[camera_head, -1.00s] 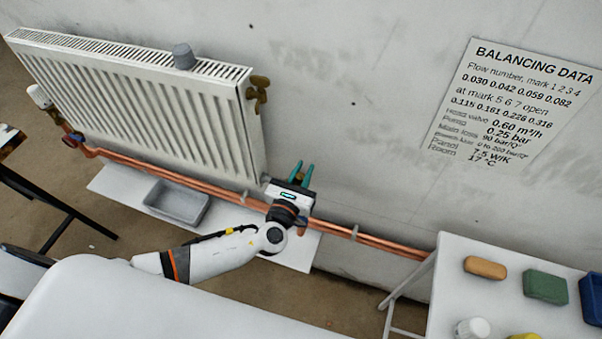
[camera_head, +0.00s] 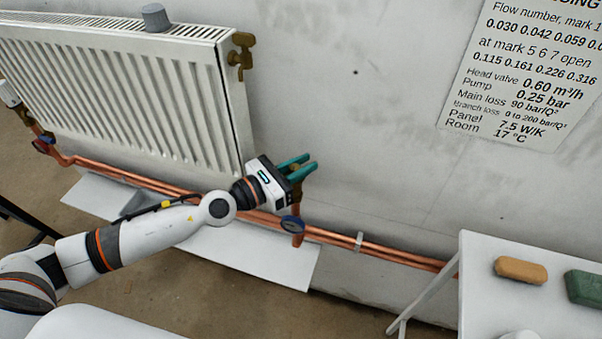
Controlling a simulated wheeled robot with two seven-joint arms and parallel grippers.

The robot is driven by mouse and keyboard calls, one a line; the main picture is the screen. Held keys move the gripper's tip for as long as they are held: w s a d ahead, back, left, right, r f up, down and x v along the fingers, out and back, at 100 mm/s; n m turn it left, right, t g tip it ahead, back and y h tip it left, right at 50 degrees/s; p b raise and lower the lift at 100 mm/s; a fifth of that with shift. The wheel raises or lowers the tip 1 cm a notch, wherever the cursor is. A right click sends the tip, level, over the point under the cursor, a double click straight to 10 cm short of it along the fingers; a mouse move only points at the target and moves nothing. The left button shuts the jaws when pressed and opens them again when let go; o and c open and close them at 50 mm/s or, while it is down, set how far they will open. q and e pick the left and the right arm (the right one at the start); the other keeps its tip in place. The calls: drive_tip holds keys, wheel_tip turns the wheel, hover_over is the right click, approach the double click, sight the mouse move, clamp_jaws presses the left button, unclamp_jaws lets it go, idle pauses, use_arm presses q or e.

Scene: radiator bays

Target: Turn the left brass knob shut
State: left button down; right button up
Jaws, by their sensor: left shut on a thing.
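My left gripper (camera_head: 303,167) has teal fingers and reaches in from the left, at the lower right corner of the white radiator (camera_head: 120,95). It is shut on what looks like a brass knob. The fingers hide most of that knob, and how far it is turned cannot be seen. Brass of the valve (camera_head: 297,188) shows just below the fingers, above a copper pipe. Another brass fitting (camera_head: 241,55) is at the radiator's upper right corner, clear of the gripper. My right gripper is not in view.
Copper pipes (camera_head: 335,238) run along the wall above a white sheet (camera_head: 270,263). A grey cup (camera_head: 155,17) stands on the radiator. A white table (camera_head: 490,250) at right holds an orange block (camera_head: 520,269) and a green block (camera_head: 585,287).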

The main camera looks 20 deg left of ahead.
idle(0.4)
use_arm(q)
drive_tip(key=c, duration=1.3)
unclamp_jaws()
wheel_tip(320, 180, up, 10)
drive_tip(key=p, duration=0.8)
